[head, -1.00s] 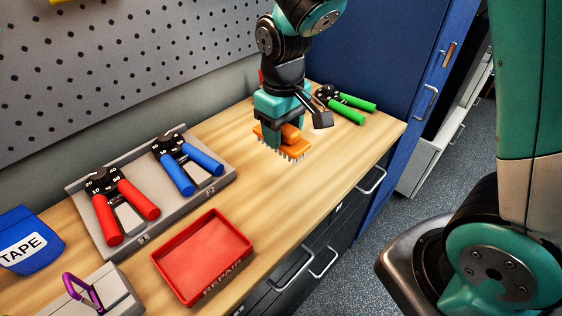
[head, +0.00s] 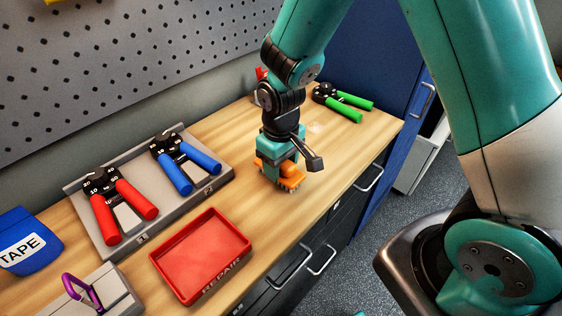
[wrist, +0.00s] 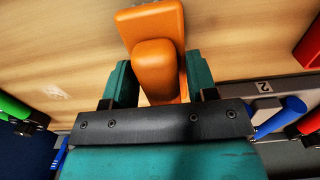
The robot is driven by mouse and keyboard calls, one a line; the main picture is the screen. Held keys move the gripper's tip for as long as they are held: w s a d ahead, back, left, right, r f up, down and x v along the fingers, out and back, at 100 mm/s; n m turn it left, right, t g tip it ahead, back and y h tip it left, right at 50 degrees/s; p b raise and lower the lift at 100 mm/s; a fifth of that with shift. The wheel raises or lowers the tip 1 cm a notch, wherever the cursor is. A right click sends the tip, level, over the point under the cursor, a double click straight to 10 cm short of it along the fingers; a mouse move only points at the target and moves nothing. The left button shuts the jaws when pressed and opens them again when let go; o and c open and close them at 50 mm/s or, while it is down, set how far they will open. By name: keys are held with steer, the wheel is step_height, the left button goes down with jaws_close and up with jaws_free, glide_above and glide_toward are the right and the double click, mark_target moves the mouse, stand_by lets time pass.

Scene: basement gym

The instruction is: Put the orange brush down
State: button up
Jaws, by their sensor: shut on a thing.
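The orange brush (head: 290,182) is upright, bristles down, on or just above the wooden workbench (head: 330,150); I cannot tell whether the bristles touch. My gripper (head: 277,163) is shut on its raised orange handle block. In the wrist view, the brush (wrist: 155,55) sits between the two teal fingers of my gripper (wrist: 160,80), with one finger on each side. The bristles are hidden in the wrist view.
Green-handled pliers (head: 342,101) lie behind the brush. Red-handled (head: 118,205) and blue-handled pliers (head: 184,166) lie in a grey holder (head: 150,213). A red REPAIR tray (head: 200,255) stands front left. Bare wood surrounds the brush, with the bench's front edge to its right.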

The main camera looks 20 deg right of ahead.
steer(key=o, duration=1)
step_height(320, 180, up, 12)
steer(key=s+a+r+y, duration=0.1)
steer(key=s+r, duration=0.1)
steer(key=s, duration=0.4)
steer(key=s+a+r+n+y, duration=0.1)
steer(key=s+a+r, duration=0.1)
steer(key=s, duration=0.4)
steer(key=s+a+r+n+y, duration=0.1)
steer(key=s+r+y, duration=0.1)
steer(key=s, duration=0.3)
steer(key=shift+s+a+r+b, duration=0.2)
steer(key=shift+r, duration=0.25)
steer(key=shift+s+a+r+b, duration=0.15)
steer(key=shift+s+r+b, duration=0.05)
steer(key=shift+r, duration=0.25)
